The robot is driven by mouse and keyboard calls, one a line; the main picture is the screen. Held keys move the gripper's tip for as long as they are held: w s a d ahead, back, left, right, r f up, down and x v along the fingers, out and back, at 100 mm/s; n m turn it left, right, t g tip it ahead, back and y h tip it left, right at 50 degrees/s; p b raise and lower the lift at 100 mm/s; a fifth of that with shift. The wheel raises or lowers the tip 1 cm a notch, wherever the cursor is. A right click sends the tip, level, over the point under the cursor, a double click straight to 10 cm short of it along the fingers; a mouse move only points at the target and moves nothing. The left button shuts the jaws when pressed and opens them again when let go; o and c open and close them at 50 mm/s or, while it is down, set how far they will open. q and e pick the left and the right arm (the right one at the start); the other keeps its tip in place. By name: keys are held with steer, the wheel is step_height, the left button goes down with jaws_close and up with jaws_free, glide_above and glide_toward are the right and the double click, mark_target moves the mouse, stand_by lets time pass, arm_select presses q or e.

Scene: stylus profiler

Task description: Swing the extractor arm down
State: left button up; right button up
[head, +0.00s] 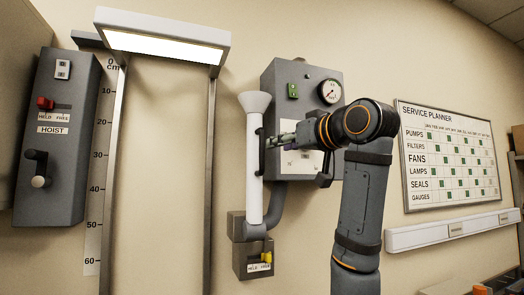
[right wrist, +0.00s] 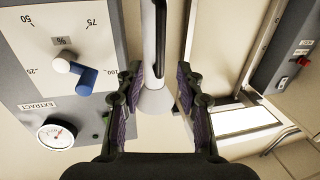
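The extractor arm (head: 252,170) is a white tube that stands upright against the wall, with a flared hood (head: 255,101) at its top and a grey joint (head: 251,231) at its foot. A black bar handle (head: 260,152) runs along the tube. My right gripper (head: 272,142) is at the handle from the right. In the right wrist view its two fingers (right wrist: 158,78) are apart, with the black handle (right wrist: 160,35) between or just beyond the tips; contact cannot be told. My left gripper is out of view.
A yellow latch (head: 266,257) sits above the right part of a HELD/FREE label below the arm. A grey extract box (head: 283,88) with a gauge (head: 330,91) is behind my right arm. A hoist box (head: 58,140) and lamp frame (head: 209,150) stand left.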

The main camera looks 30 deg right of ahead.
mark_target(263, 149)
steer(key=w+p, duration=0.3)
steer(key=w, duration=0.6)
steer(key=shift+w+d+p, duration=0.1)
steer(key=shift+d+p, duration=0.05)
steer(key=shift+p, duration=0.25)
steer(key=shift+w, duration=0.25)
steer(key=shift+c, duration=0.9)
jaws_close()
